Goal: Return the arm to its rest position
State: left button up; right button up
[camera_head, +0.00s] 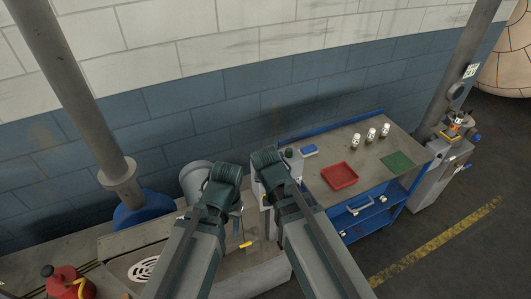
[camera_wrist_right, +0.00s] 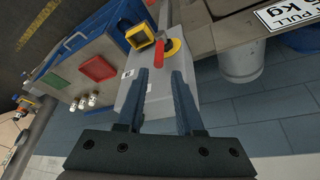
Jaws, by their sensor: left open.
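My left arm comes up from the bottom of the head view, and its gripper (camera_head: 238,220) shows small and partly hidden beyond the dark wrist. It is open, over the grey bench area. My right arm stands beside it, with its dark wrist near the bench's left end; its fingers are hard to make out there. In the right wrist view my right gripper (camera_wrist_right: 161,85) has its two fingers apart with nothing between them. Beyond the fingertips are a grey box (camera_wrist_right: 138,92), a red handle (camera_wrist_right: 160,52) and a yellow part (camera_wrist_right: 139,37).
A blue-framed workbench (camera_head: 328,203) holds a red tray (camera_head: 339,176), a green mat (camera_head: 397,162) and several white containers (camera_head: 371,135). A grey bucket (camera_head: 194,181) stands behind my left wrist. A red canister (camera_head: 66,282) is at lower left. Open floor (camera_head: 480,255) lies at right.

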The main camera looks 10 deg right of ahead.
jog(key=s+a+f+n+g+b, duration=0.1)
jog(key=s+f+n+g+b, duration=0.1)
jog(key=s+f+b, duration=0.4)
jog(key=s+a+f+n+g+b, duration=0.1)
jog(key=s+f+n+b, duration=0.3)
jog(key=f+b, duration=0.9)
jog(key=s+f+g, duration=0.1)
jog(key=s, duration=0.1)
jog(key=shift+s+a+f+n+g, duration=0.3)
jog(key=shift+f+n, duration=0.1)
